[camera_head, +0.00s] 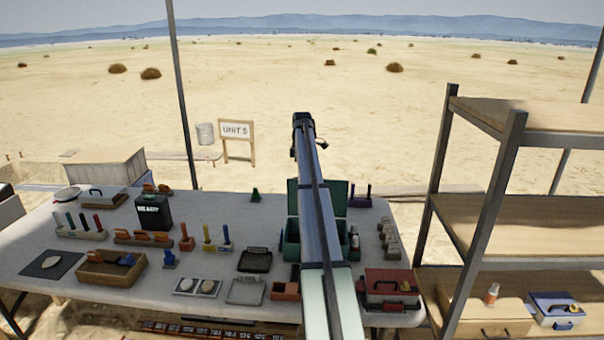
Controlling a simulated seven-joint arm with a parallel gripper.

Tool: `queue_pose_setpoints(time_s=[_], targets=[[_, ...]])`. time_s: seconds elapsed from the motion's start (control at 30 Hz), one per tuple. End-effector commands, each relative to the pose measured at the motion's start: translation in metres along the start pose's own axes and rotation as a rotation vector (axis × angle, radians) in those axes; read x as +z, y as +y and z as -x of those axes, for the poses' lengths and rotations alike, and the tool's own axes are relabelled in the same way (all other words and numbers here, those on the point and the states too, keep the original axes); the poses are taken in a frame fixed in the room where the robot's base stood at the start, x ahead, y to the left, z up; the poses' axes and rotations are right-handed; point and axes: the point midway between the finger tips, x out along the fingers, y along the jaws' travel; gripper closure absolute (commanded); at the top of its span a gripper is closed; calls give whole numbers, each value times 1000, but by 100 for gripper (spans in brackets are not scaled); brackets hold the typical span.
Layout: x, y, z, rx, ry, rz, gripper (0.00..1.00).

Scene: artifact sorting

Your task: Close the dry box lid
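A green box (292,242) stands on the table behind my arm, with its lid (336,194) raised at the back. It is the only box I see standing open, and I take it to be the dry box. My arm crosses in front of it and hides its middle and most of its inside. My arm runs up from the bottom edge to a dark joint above the table. My gripper's fingers do not show, so I cannot tell where they are relative to the lid.
A small bottle (355,241) and a row of beige pieces (388,238) stand right of the green box. A red box (390,284) sits at the front right corner. A shelf unit (530,192) rises at the right. Trays and small tools crowd the table's left half.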

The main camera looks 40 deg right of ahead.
Motion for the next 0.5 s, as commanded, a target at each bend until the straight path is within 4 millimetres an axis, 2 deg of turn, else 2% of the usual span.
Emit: queue_pose_setpoints(time_s=[0.4,0.5], targets=[[0,0,-6,1,0,0,64],[0,0,-6,1,0,0,73]])
